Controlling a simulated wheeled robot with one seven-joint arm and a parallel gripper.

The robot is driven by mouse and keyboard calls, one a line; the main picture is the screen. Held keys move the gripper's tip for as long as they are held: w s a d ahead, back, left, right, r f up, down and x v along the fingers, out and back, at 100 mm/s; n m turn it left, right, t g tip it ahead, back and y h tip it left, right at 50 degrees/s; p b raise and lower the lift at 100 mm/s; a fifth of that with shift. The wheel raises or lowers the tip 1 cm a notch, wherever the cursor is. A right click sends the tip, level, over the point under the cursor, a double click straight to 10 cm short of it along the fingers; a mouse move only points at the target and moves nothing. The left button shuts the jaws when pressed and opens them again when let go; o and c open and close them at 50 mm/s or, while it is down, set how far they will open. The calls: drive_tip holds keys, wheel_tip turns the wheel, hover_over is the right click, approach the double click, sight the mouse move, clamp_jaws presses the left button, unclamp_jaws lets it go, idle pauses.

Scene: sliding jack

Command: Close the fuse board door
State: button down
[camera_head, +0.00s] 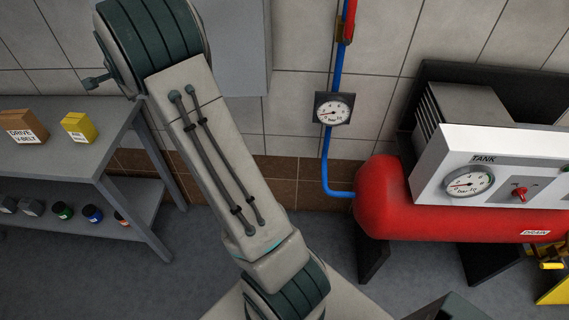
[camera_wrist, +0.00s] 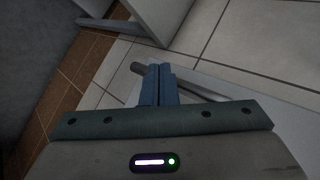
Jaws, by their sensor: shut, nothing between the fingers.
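A plain grey box on the tiled wall (camera_head: 235,50), likely the fuse board, shows at the top middle of the head view, partly behind my arm and cut off by the top edge. Its door cannot be made out there. In the wrist view, pale flat panels (camera_wrist: 180,18) show at the top, beyond my fingers; I cannot tell which is the door. My gripper (camera_wrist: 159,70) shows with its blue fingers together and nothing between them. It appears apart from the panels. The gripper is outside the head view.
A grey shelf (camera_head: 60,155) with boxes and small jars stands at the left. A red tank (camera_head: 395,210) with a white gauge panel is at the right. A blue pipe (camera_head: 326,160) and gauge (camera_head: 332,109) are on the wall. A pale bar (camera_wrist: 215,88) lies behind my fingers.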

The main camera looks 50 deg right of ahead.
drive_tip(key=shift+w+d+p, duration=0.3)
drive_tip(key=shift+w+d, duration=0.9)
drive_tip(key=shift+w, duration=0.2)
